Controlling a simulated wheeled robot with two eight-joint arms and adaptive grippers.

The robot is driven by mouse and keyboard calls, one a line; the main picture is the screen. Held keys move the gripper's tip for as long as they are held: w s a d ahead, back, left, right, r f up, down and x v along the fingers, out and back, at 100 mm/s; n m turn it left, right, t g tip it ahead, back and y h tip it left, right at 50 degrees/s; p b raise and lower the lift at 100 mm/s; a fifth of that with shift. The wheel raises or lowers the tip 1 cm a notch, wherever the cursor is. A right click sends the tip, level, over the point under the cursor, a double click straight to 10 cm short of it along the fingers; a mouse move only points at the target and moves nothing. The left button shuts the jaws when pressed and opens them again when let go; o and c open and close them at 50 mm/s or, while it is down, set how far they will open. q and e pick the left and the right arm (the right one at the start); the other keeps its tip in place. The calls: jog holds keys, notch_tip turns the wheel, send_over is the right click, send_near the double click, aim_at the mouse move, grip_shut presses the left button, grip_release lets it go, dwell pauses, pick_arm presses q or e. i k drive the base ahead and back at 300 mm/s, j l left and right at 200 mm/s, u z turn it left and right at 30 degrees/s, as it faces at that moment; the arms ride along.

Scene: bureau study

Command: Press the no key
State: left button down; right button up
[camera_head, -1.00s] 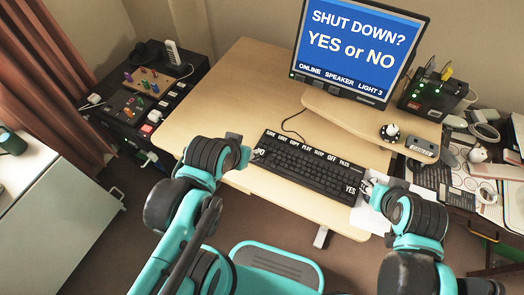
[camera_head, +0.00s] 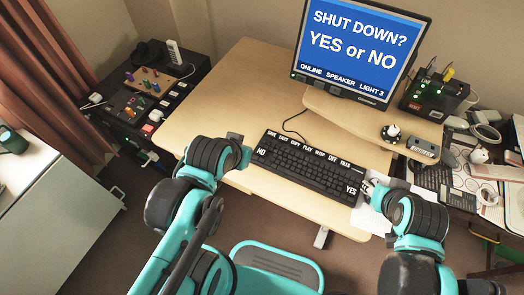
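A black keyboard (camera_head: 305,165) lies on the wooden desk. Its white-lettered NO key (camera_head: 262,152) is at the left end and its YES key (camera_head: 351,189) at the lower right end. My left gripper (camera_head: 243,152) is just left of the NO key, with a small gap in the picture; the NO lettering is uncovered. My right gripper (camera_head: 369,187) is just right of the YES key. Neither gripper visibly holds anything, but their finger openings are too small to judge. The monitor (camera_head: 355,50) reads "SHUT DOWN? YES or NO".
A raised shelf (camera_head: 345,118) with a knob (camera_head: 391,132) stands behind the keyboard. A black box with green lights (camera_head: 432,95) is at the right. A side table (camera_head: 120,118) with colored pegs is at the left. The desk left of the monitor is clear.

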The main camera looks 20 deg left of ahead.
aim_at(261, 152)
jog(key=k+j+u, duration=0.1)
jog(key=u, duration=0.35)
jog(key=j+u, duration=0.4)
